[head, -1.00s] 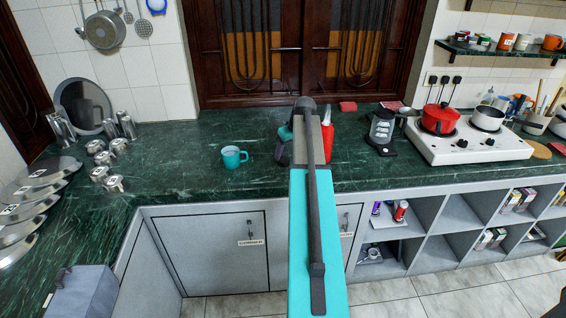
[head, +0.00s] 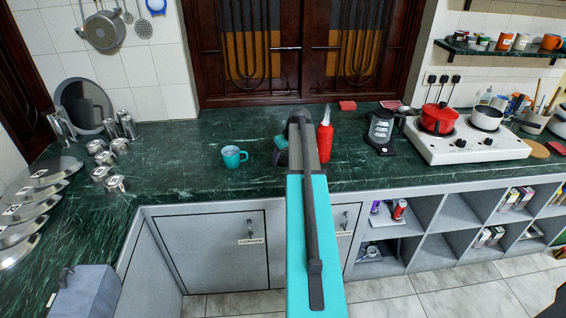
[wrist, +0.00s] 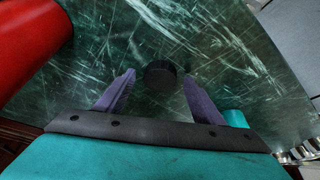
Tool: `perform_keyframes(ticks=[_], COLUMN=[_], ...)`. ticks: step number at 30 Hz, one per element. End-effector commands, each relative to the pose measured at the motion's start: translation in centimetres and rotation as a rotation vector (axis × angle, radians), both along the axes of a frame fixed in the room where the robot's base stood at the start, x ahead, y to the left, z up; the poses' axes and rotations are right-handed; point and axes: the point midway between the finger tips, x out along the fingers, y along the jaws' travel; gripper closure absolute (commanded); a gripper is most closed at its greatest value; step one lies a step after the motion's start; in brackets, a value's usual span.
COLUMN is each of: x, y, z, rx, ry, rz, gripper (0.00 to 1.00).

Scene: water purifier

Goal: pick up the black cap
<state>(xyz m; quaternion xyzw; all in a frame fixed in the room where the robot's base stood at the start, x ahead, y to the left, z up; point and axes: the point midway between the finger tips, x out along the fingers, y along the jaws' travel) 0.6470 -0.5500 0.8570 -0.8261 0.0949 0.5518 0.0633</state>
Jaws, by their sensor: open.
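The black cap (wrist: 161,74) is a small dark round piece on the green marble counter in the wrist view. My gripper (wrist: 158,78) has its two purple fingers apart, one on each side of the cap. The cap looks between or just beyond the fingertips; I cannot tell how far below them it is. No contact between fingers and cap shows. In the head view my arm hides the cap, and only part of my gripper's body shows left of the arm.
A red bottle (head: 325,139) stands just right of my arm; it also fills the upper left of the wrist view (wrist: 30,35). A teal mug (head: 232,157) stands to the left. Metal cups (head: 112,160) are farther left. A white stove (head: 470,145) is at right.

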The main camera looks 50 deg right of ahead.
Motion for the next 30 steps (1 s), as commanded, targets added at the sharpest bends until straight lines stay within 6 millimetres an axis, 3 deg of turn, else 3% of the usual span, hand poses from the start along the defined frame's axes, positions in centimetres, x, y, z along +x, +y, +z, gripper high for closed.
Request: perform_keyframes(ticks=[3, 11, 23, 30], x=[0.0, 0.0, 0.1, 0.1], y=[0.0, 0.0, 0.1, 0.1], z=[0.0, 0.0, 0.2, 1.5], rx=[0.0, 0.0, 0.0, -0.001], ry=[0.0, 0.0, 0.0, -0.001], rz=[0.0, 0.001, 0.001, 0.002], gripper=[0.38, 0.81, 0.82, 0.82])
